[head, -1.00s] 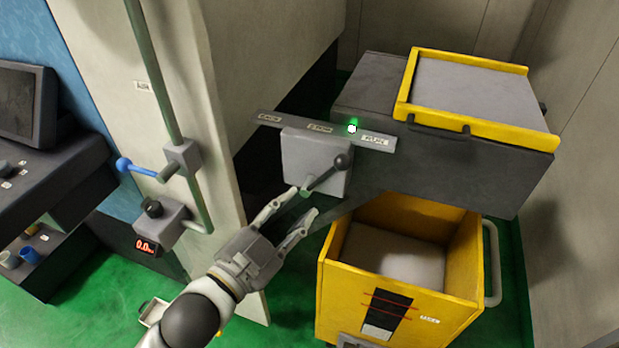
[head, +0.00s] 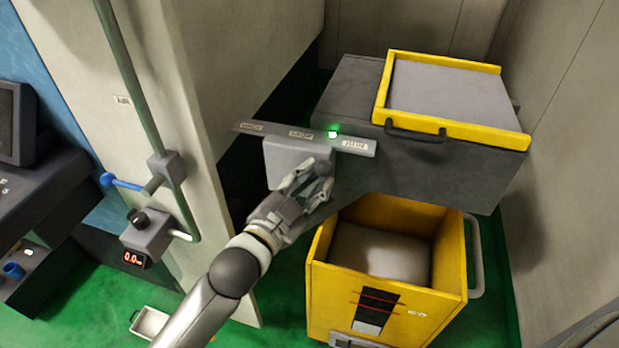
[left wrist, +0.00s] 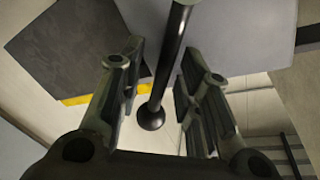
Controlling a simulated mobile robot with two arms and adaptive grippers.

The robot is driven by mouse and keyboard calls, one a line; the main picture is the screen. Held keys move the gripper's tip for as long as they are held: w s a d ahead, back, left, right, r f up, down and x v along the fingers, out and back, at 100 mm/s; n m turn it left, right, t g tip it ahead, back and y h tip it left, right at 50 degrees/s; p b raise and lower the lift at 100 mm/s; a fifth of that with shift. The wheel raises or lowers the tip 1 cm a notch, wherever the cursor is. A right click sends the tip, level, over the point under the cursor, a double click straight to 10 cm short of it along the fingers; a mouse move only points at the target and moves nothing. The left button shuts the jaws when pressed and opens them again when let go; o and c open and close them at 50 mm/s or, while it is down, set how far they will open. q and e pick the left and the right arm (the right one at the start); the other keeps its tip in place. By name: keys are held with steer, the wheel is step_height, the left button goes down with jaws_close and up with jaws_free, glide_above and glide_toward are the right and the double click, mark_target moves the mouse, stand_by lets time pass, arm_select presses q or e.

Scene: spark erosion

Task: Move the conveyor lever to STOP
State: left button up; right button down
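The conveyor lever (left wrist: 150,118) is a dark rod with a round black knob. In the left wrist view it stands between the two fingers, with a gap on both sides. My left gripper (head: 318,174) is open around the lever, in front of the grey lever box (head: 290,160). In the head view the fingers largely hide the lever. A grey label plate (head: 275,132) above the box carries three labels. They are blurred, and the middle one looks like STOP. A green lamp (head: 333,134) glows near the right label. My right gripper is not in view.
The dark conveyor (head: 440,165) with a yellow-framed top stands right of the lever box. A yellow cart (head: 390,320) is below it. A pipe with a blue-handled valve (head: 120,182) and a red display (head: 136,259) are at the left.

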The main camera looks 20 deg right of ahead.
arm_select(q)
jaws_close()
stand_by(0.3)
steer(key=shift+w+a+r+n+t+p, duration=0.15)
steer(key=shift+w+a+r+n, duration=0.15)
steer(key=shift+n, duration=0.4)
steer(key=shift+w+a+r+n+t+p, duration=0.15)
steer(key=shift+a+n, duration=0.25)
steer(key=shift+n, duration=0.3)
steer(key=shift+w+a+r+n+t, duration=0.1)
steer(key=shift+w+a+n+t, duration=0.2)
steer(key=shift+n, duration=0.45)
steer(key=shift+w+a+n+t, duration=0.15)
steer(key=shift+a+n, duration=0.2)
steer(key=shift+n, duration=0.35)
steer(key=shift+w+a+r+n+t, duration=0.15)
steer(key=shift+w+a+n, duration=0.15)
steer(key=shift+n, duration=0.45)
steer(key=shift+a, duration=0.1)
jaws_free()
